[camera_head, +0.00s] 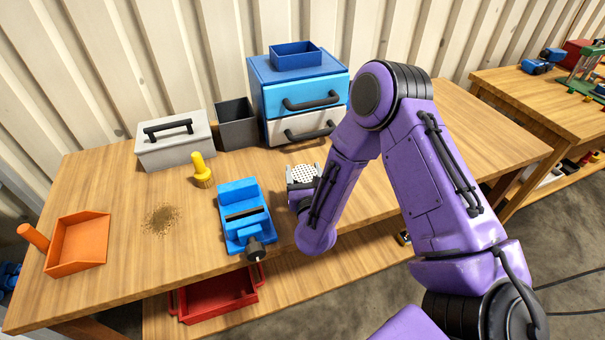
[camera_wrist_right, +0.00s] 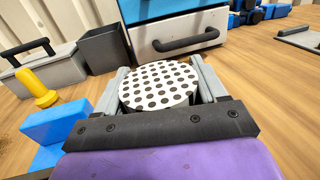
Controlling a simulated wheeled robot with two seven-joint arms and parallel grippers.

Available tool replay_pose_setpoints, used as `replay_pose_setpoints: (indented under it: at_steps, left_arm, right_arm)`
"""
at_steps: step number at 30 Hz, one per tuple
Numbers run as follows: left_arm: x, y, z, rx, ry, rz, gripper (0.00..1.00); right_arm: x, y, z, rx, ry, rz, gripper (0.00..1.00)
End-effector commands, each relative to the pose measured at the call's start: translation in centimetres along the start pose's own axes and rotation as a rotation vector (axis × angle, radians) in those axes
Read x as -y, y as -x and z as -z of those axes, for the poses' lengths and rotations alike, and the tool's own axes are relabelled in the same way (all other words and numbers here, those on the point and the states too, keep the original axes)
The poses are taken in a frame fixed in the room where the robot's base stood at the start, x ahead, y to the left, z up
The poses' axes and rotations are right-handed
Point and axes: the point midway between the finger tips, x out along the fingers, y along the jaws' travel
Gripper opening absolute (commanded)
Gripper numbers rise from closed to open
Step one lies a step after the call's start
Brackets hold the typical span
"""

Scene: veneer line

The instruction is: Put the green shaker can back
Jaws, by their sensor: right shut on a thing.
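The shaker can shows only its round white lid with dark holes, in the head view (camera_head: 303,172) and in the right wrist view (camera_wrist_right: 160,86). Its body is hidden, so I see no green. My right gripper (camera_head: 302,182) is shut on the can, with grey fingers on both sides of the lid in the right wrist view (camera_wrist_right: 161,88). It is over the table (camera_head: 190,260), in front of the drawer cabinet and right of the blue vise. I cannot tell whether the can touches the table. My left gripper is not in view.
A blue and white drawer cabinet (camera_head: 305,100) carries a blue tray (camera_head: 296,55). Left of it stand a dark open bin (camera_head: 237,124) and a grey toolbox (camera_head: 175,143). A yellow brush (camera_head: 200,172), blue vise (camera_head: 243,215), brown pile (camera_head: 162,220) and orange dustpan (camera_head: 78,243) occupy the table's left half.

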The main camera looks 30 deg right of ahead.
Motion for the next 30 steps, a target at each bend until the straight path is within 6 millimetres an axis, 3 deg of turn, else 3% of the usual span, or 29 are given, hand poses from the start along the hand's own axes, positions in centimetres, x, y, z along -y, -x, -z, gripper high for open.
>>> replay_pose_setpoints:
  at_steps: [1,3,14,18,26,30]
  left_arm:
    - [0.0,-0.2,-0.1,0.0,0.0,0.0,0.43]
    - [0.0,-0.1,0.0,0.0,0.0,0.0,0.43]
    - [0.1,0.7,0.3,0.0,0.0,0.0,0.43]
    - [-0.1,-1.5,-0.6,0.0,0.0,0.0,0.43]
    - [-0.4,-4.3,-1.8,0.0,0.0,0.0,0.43]
    - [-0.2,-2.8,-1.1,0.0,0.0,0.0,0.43]
  right_arm:
    - [0.0,0.0,0.2,0.0,-0.001,0.0,0.74]
    - [0.0,0.0,0.1,0.0,-0.001,0.0,0.96]
    - [0.0,0.0,-0.8,0.001,0.001,-0.001,0.96]
    - [-0.1,2.9,0.3,-0.001,0.0,-0.003,0.96]
    - [-0.1,9.5,0.3,0.0,0.002,-0.005,0.96]
    - [-0.1,11.5,-0.6,-0.001,0.004,-0.003,0.96]
